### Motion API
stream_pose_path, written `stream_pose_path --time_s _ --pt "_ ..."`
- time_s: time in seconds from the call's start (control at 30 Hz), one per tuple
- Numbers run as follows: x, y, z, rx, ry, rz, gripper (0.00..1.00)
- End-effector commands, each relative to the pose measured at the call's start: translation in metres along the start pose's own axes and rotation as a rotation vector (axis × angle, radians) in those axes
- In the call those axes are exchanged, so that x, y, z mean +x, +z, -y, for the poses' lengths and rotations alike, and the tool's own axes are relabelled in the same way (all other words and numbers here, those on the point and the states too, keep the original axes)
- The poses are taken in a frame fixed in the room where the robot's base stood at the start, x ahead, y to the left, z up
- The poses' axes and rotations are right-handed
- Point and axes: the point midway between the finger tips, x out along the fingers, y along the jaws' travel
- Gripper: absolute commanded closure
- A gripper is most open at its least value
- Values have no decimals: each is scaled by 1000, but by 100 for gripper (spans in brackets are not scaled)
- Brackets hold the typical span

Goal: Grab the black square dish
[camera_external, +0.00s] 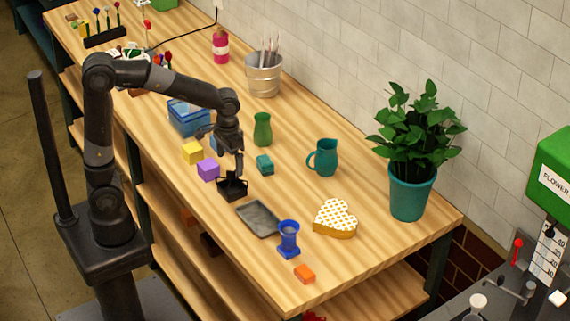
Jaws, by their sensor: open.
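The black square dish (233,190) sits on the wooden table near its front edge, between the purple block and a grey tray. My gripper (238,176) points down right over the dish, with its fingertips at or just above the dish's back part. The gripper is open. The fingers are dark and small here, so I cannot tell whether they touch the dish or straddle its rim.
A purple block (208,170) and a yellow block (192,152) lie to the left. A grey tray (259,218) is close on the right, a teal block (265,164) behind.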

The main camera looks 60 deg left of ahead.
Motion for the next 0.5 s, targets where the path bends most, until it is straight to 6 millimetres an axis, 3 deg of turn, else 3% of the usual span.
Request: stream_pose_path --time_s 0.3,0.5 --pt "46 0 0 0 -2 6 4" --pt "60 -1 0 0 -1 3 4"
